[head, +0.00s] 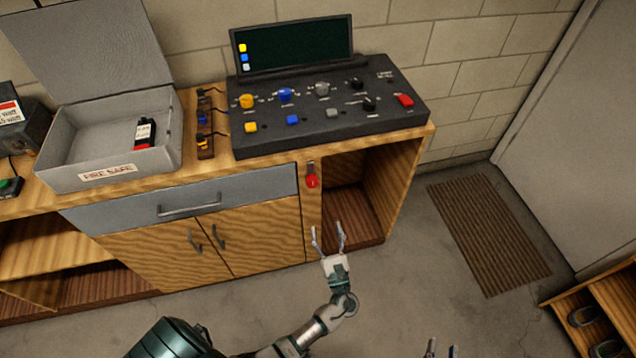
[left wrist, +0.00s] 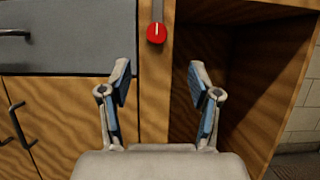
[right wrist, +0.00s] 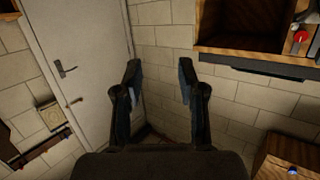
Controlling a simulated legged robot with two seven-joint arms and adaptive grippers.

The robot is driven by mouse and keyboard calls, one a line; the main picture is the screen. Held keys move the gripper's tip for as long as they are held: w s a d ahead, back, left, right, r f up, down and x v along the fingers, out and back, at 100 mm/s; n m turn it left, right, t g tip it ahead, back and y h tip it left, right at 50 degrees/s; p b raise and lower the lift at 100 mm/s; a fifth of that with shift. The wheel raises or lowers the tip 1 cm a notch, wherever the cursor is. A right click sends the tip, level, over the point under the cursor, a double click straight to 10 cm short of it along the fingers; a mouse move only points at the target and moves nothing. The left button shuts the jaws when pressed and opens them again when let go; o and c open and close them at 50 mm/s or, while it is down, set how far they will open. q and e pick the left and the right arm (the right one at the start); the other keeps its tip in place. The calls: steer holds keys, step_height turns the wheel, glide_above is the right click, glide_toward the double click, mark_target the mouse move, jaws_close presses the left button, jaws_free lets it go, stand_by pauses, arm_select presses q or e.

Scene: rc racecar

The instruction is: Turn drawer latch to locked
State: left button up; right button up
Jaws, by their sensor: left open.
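The drawer latch is a round red knob (head: 312,181) on the wooden post right of the grey drawer (head: 240,189). In the left wrist view the red knob (left wrist: 157,34) shows a pale mark near its top, below a grey metal strip. My left gripper (head: 328,228) is open and empty, in front of the cabinet and below the knob, apart from it. Its fingers (left wrist: 158,80) show in the left wrist view with the knob beyond and above them. My right gripper (head: 440,347) is at the bottom edge of the head view; its fingers (right wrist: 160,75) are open and empty in the right wrist view.
A control panel (head: 330,143) with knobs and buttons stands on the cabinet top. An open grey box (head: 160,162) holding a battery-like item (head: 145,134) is at left. An open compartment (head: 350,212) lies right of the post. A brown mat (head: 488,232) lies on the floor.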

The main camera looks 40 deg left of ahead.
arm_select(q)
glide_toward(314, 185)
steer(key=x, duration=0.5)
steer(key=shift+s+a, duration=0.2)
steer(key=shift+s, duration=0.15)
steer(key=x, duration=0.3)
steer(key=shift+w+r, duration=0.25)
steer(key=shift+w, duration=0.2)
steer(key=shift+w+a+r, duration=0.25)
steer(key=shift+w+r, duration=0.05)
steer(key=shift+w, duration=0.1)
steer(key=shift+a+f, duration=0.1)
steer(key=shift+a, duration=0.35)
steer(key=shift+c, duration=1.2)
steer(key=c, duration=0.8)
steer(key=shift+f, duration=0.1)
steer(key=shift+c, duration=0.5)
arm_select(e)
steer(key=shift+w+a+r, duration=0.2)
steer(key=shift+w+a, duration=0.2)
steer(key=shift+a, duration=0.2)
